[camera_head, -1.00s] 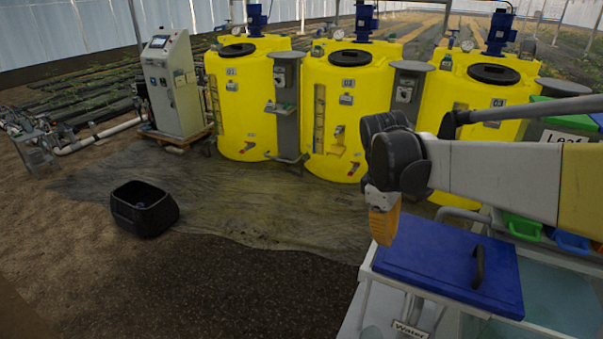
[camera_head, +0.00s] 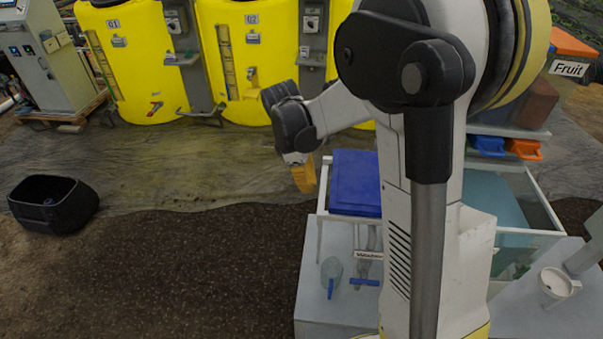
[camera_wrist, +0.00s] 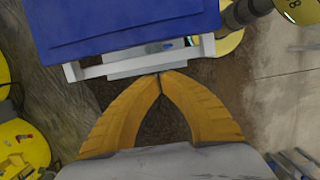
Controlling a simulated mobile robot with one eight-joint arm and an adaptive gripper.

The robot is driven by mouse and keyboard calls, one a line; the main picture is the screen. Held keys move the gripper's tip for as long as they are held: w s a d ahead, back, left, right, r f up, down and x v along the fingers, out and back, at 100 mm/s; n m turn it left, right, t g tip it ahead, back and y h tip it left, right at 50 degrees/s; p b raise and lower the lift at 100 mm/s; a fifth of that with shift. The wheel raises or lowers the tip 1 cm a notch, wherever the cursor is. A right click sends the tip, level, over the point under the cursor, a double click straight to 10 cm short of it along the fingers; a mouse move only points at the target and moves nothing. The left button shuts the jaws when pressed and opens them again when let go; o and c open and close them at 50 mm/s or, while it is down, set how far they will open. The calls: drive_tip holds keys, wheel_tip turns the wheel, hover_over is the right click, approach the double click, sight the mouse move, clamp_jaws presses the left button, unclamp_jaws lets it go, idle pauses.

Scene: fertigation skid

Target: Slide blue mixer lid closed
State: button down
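The blue mixer lid (camera_head: 355,182) lies flat over the left part of a clear-walled, white-framed tank (camera_head: 545,200). The tank's right part is uncovered and shows pale teal inside. My arm hides the middle of the tank, the lid's right side and its handle. My gripper (camera_head: 304,184) has orange fingers that point down just left of the lid, apart from it in this view. In the wrist view the lid (camera_wrist: 130,28) fills the upper middle, beyond the fingertips. The fingertips (camera_wrist: 160,76) meet, with nothing visible between them.
Yellow tanks (camera_head: 130,60) stand along the back. A black bin (camera_head: 54,205) sits on the ground at left. A white cup (camera_head: 556,286) stands at lower right. Blue (camera_head: 487,146) and orange (camera_head: 524,149) bins are behind the tank. Open ground lies left of the tank.

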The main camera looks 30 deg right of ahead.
drive_tip(key=shift+s+d+r, duration=0.15)
drive_tip(key=shift+s+d, duration=0.75)
drive_tip(key=shift+d, duration=0.25)
drive_tip(key=shift+d, duration=0.1)
drive_tip(key=s+d, duration=0.5)
drive_tip(key=d, duration=0.2)
drive_tip(key=s+d+b, duration=0.1)
drive_tip(key=s+d, duration=0.4)
drive_tip(key=d, duration=0.3)
drive_tip(key=s+d+b, duration=0.1)
drive_tip(key=s+d, duration=0.4)
drive_tip(key=d, duration=0.3)
drive_tip(key=shift+s, duration=0.25)
drive_tip(key=shift+w+a, duration=0.25)
drive_tip(key=w+a, duration=0.1)
drive_tip(key=a, duration=0.1)
drive_tip(key=shift+w+a+b, duration=0.3)
drive_tip(key=shift+w, duration=0.1)
drive_tip(key=p+v, duration=0.1)
drive_tip(key=v, duration=0.9)
drive_tip(key=shift+p, duration=0.35)
drive_tip(key=shift+a, duration=0.1)
